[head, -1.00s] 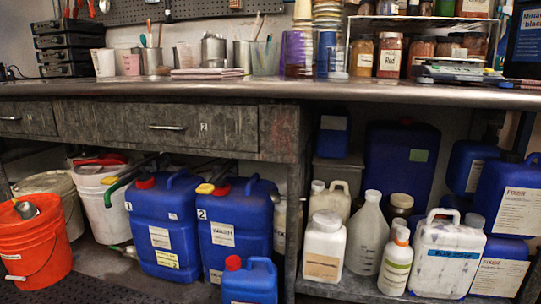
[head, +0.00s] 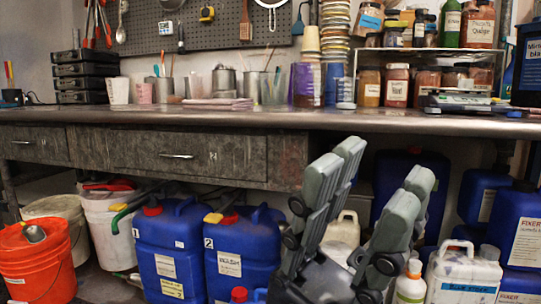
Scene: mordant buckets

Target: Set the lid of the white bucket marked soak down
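No label reading "soak" can be made out. A white bucket (head: 110,235) stands under the bench at left, with a red item (head: 108,185) on its top. A second off-white bucket (head: 58,211) with a pale top stands beside it, partly hidden by an orange bucket (head: 35,265). I cannot tell which is the marked one, and no loose lid shows.
Blue jugs numbered 1 (head: 172,250) and 2 (head: 240,250) stand right of the buckets. White bottles and a white jug (head: 462,277) stand at lower right. The steel benchtop (head: 250,118) holds cups, jars and a scale (head: 465,102); its front strip is mostly clear.

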